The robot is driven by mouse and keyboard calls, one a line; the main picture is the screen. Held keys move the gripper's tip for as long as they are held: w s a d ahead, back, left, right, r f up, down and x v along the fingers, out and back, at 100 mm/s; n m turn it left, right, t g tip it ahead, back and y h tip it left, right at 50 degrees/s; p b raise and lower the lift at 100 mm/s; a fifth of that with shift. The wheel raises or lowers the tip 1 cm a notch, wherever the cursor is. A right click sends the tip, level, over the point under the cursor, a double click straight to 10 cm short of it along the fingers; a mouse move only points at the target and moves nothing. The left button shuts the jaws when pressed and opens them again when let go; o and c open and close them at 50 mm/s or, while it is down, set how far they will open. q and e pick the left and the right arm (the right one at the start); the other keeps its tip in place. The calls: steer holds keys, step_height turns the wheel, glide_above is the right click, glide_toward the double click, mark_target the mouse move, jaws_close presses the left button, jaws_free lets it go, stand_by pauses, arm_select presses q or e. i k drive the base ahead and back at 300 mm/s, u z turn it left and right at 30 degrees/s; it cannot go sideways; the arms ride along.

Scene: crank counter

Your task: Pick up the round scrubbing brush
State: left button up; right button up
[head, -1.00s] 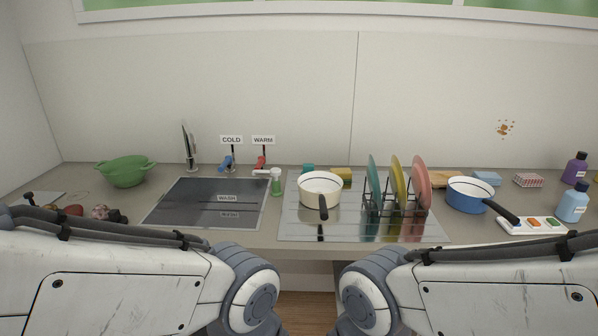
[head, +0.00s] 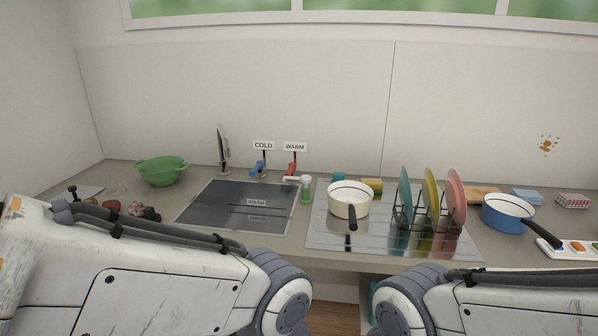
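I cannot make out the round scrubbing brush for certain. A small teal item (head: 338,176) stands behind the cream pan, partly hidden and too small to tell. A green and white upright item (head: 306,190) stands at the right edge of the sink. Several small dark and reddish items (head: 137,209) lie at the left of the counter, partly hidden by my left arm. Only links of my two arms show along the bottom of the head view; neither gripper is in view.
A dark sink (head: 240,204) lies left of a steel drainboard (head: 325,233). A cream pan (head: 349,203), a yellow sponge (head: 372,185) and a plate rack (head: 418,222) are on or near the drainboard. A green colander (head: 162,171) stands left, a blue pan (head: 505,213) right.

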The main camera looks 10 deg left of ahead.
mark_target(338, 177)
steer(key=z, duration=0.55)
steer(key=k, duration=0.6)
steer(key=i, duration=0.4)
steer(key=u, duration=0.95)
steer(key=i, duration=1.25)
steer(key=z, duration=1.1)
steer(key=i, duration=0.9)
steer(key=z, duration=0.15)
